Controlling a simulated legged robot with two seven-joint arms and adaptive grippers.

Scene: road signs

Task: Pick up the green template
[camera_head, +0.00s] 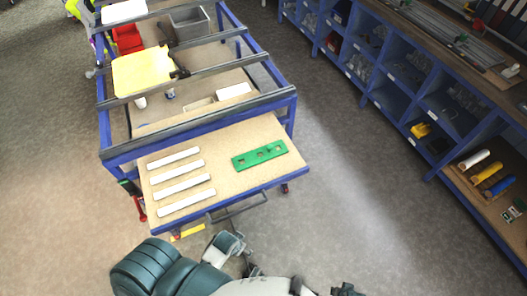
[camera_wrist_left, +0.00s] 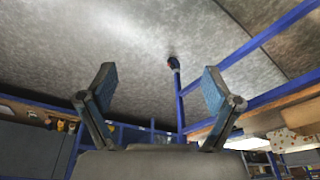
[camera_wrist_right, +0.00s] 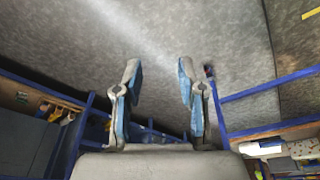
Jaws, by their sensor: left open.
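The green template (camera_head: 271,152) is a flat strip with several square holes. It lies on the right part of the light wooden shelf (camera_head: 222,178) at the front of the blue-framed table, with no gripper touching it. My left gripper (camera_wrist_left: 159,82) is open and empty in the left wrist view, its two fingers wide apart. My right gripper (camera_wrist_right: 158,75) is also open and empty in the right wrist view, with a narrower gap. Neither wrist view shows the template. In the head view my arm links show at the bottom edge, below the shelf and apart from it.
Several white strips (camera_head: 180,185) lie left of the template. Behind the shelf are a dark rail (camera_head: 200,129), a yellow board (camera_head: 143,70), a grey bin (camera_head: 190,23) and a red item (camera_head: 127,40). Blue shelving (camera_head: 405,75) stands at the right, with open floor (camera_head: 345,170) between.

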